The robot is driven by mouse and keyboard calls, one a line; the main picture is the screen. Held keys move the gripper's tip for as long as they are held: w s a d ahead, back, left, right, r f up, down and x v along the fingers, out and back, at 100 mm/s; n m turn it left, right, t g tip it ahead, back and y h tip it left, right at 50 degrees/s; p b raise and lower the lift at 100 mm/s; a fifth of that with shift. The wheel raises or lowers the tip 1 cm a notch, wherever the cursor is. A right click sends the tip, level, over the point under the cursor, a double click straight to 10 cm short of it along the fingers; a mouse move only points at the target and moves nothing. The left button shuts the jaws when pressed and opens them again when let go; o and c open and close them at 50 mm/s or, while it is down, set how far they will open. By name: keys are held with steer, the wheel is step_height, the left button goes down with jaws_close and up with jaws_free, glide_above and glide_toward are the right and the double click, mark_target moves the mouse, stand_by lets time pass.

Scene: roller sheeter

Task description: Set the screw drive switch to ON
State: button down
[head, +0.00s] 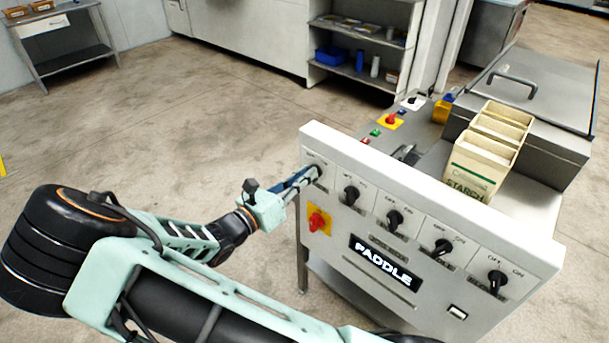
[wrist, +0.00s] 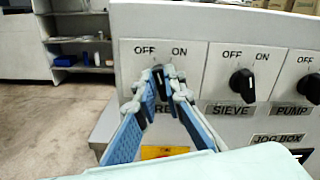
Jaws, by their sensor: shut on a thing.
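The screw drive switch (wrist: 158,72) is the black rotary knob at the left end of the white panel, under OFF and ON marks. Its label below is mostly covered by the fingers, with only "RE" readable. My gripper (wrist: 164,84) has its blue-padded fingers on either side of this knob and is shut on it. In the head view my gripper (head: 307,178) reaches the panel's upper left corner and covers most of the knob. I cannot tell clearly whether the knob points to OFF or ON.
The SIEVE knob (wrist: 242,84) and PUMP knob (wrist: 313,88) are close on the right. A red switch on a yellow plate (head: 318,221) sits below my gripper. A PADDLE sign (head: 384,262) is on the panel. A starch box (head: 482,165) stands behind it. Floor left is clear.

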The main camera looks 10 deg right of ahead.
steer(key=shift+s+d+f+m+b, duration=0.15)
steer(key=shift+m+b, duration=0.35)
steer(key=shift+m, duration=1.45)
steer(key=shift+s+d+r+m+b, duration=0.15)
steer(key=shift+m+b, duration=0.3)
steer(key=shift+m, duration=1.5)
steer(key=shift+a+f, duration=0.1)
steer(key=c, duration=2)
jaws_free()
steer(key=v, duration=1.2)
